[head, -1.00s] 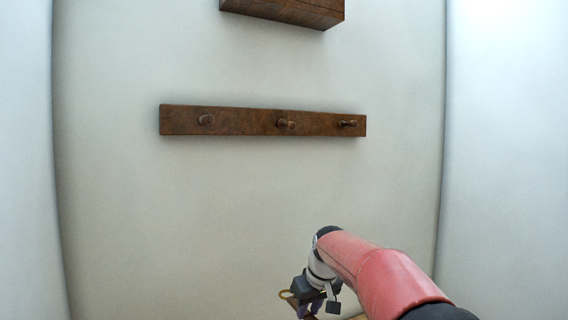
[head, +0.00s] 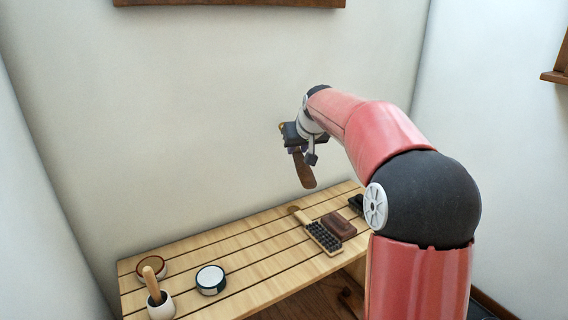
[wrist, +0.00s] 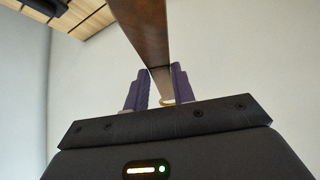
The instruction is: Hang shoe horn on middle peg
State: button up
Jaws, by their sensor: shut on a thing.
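The shoe horn (head: 304,172) is a long brown strip held by my gripper (head: 302,152) in the head view. It hangs down, slightly tilted, above the slatted bench and clear of it. In the wrist view the shoe horn (wrist: 148,28) runs between the two purple fingers of my gripper (wrist: 160,82), which are shut on it. A small yellow loop (wrist: 168,103) shows near the palm end. The dark wooden rail (head: 230,3) shows only its lower edge at the top of the head view. Its pegs, including the middle one, are out of frame.
The slatted bench (head: 240,240) below holds a brush (head: 323,236), a brown block (head: 338,226), a round tin (head: 211,279), a shallow round dish (head: 151,267) and a cup with a wooden handle (head: 160,305). The wall between bench and rail is bare.

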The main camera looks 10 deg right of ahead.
notch_tip(320, 180, up, 11)
jog(key=w+d+m+t+h, duration=0.1)
jog(key=d+m+t+h, duration=0.1)
jog(key=t, duration=0.4)
jog(key=s+a+r+n+t+y+p, duration=0.1)
jog(key=s+a+r+n+t+y, duration=0.1)
jog(key=r, duration=0.5)
jog(key=s+a+r+n+t+y+p, duration=0.1)
jog(key=s+a+r+n+t+y, duration=0.2)
jog(key=s+a+r+t+y, duration=0.2)
notch_tip(320, 180, up, 3)
jog(key=shift+s+a+r+y+p, duration=0.2)
jog(key=shift+s+y+p, duration=0.1)
jog(key=shift+y, duration=0.5)
jog(key=w+a+p, duration=0.1)
jog(key=w+a, duration=0.2)
jog(key=w, duration=0.7)
jog(key=shift+w+f, duration=0.15)
jog(key=shift+f, duration=0.3)
jog(key=shift+a, duration=0.1)
